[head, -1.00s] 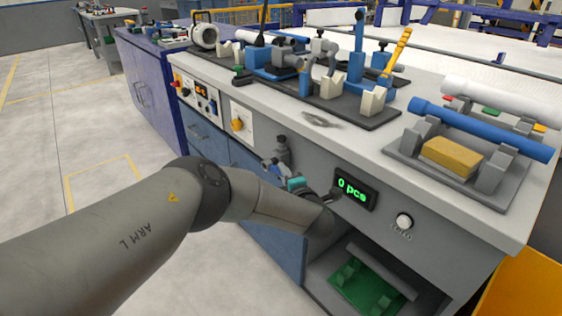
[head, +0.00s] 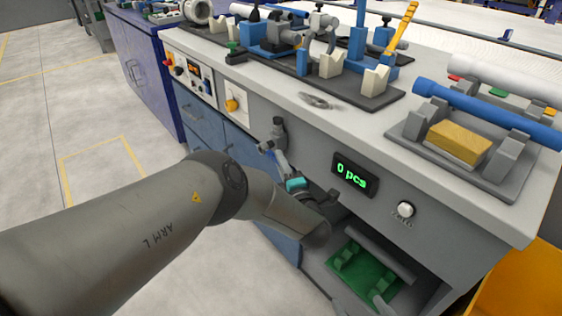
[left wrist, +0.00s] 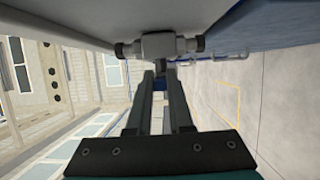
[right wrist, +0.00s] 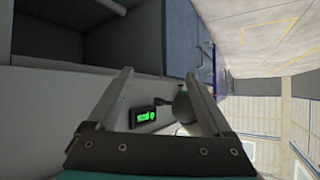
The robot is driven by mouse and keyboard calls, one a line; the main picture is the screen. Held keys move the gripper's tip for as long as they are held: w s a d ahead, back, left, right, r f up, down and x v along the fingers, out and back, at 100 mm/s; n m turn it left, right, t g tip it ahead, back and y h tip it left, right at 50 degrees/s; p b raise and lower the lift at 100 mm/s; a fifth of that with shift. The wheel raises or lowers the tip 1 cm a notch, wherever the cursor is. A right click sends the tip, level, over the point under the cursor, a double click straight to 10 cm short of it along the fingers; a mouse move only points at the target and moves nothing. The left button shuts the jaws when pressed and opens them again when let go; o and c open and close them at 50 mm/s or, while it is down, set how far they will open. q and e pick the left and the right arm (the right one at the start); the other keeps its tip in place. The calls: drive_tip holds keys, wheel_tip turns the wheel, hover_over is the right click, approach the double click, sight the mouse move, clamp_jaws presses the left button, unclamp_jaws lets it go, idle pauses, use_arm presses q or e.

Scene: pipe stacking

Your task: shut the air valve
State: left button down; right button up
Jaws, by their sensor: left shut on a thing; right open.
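The air valve (head: 278,130) is a grey fitting on the bench's front face, left of the counter display. My left gripper (head: 272,150) reaches up to the valve from below. My right gripper (right wrist: 160,73) is open and empty in the right wrist view, in front of the bench.
The counter display (head: 355,174) reads 0 pcs, with a white button (head: 405,209) to its right. An open shelf holds a green tray (head: 362,275). The floor (head: 60,130) on the left is clear.

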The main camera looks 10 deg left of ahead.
use_arm(q)
drive_tip(key=c, duration=0.8)
unclamp_jaws()
use_arm(e)
drive_tip(key=shift+f, duration=0.1)
drive_tip(key=shift+s+d+g+h+p, duration=1.7)
drive_tip(key=shift+s+d+g, duration=1.05)
drive_tip(key=shift+d, duration=0.75)
use_arm(q)
drive_tip(key=shift+p+v, duration=1.15)
drive_tip(key=shift+v, duration=6.45)
use_arm(e)
drive_tip(key=shift+m+g, duration=0.3)
drive_tip(key=shift+g, duration=0.25)
drive_tip(key=shift+w+d+f, duration=0.1)
drive_tip(key=shift+f, duration=1.9)
